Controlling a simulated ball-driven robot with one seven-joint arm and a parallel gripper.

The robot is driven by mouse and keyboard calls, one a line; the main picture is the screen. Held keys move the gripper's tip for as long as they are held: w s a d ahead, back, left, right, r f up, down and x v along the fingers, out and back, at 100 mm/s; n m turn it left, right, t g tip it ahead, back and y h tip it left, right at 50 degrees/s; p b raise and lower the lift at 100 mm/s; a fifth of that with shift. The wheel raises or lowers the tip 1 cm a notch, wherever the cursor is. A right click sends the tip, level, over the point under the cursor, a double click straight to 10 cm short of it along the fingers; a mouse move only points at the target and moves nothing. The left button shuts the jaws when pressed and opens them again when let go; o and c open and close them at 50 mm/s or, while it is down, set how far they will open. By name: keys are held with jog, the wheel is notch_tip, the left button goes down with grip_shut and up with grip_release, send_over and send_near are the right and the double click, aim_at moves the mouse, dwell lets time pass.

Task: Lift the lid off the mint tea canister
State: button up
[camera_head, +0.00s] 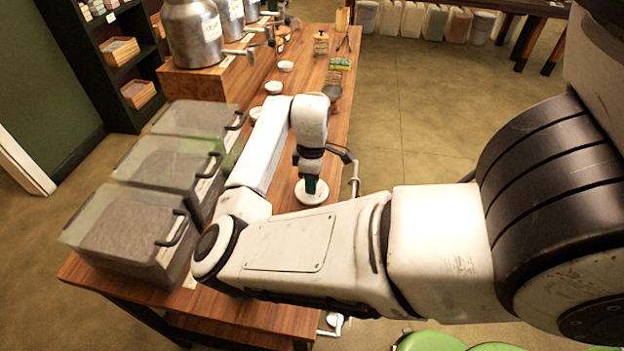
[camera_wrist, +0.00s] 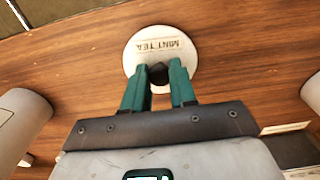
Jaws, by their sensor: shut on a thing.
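The round white lid (camera_wrist: 152,42), marked "MINT TEA", has a dark knob (camera_wrist: 158,73) near its middle. In the head view the lid (camera_head: 312,198) shows as a white disc over the wooden counter. My gripper (camera_wrist: 157,82) has its green fingers shut on the knob, one on each side. In the head view my gripper (camera_head: 311,185) points down at the lid. The canister's body is hidden below the lid, so I cannot tell whether the lid rests on it or is apart from it.
White cylinders stand at the left (camera_wrist: 22,122) and right (camera_wrist: 312,93) in the wrist view. Grey lidded bins (camera_head: 140,235) line the counter's left side. The counter's right edge is close to my gripper.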

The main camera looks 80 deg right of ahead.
jog(key=shift+f, duration=0.15)
jog(key=o, duration=0.8)
jog(key=shift+o, duration=0.4)
jog(key=o, duration=0.3)
notch_tip(320, 180, up, 7)
jog(key=p, duration=0.8)
dwell(0.5)
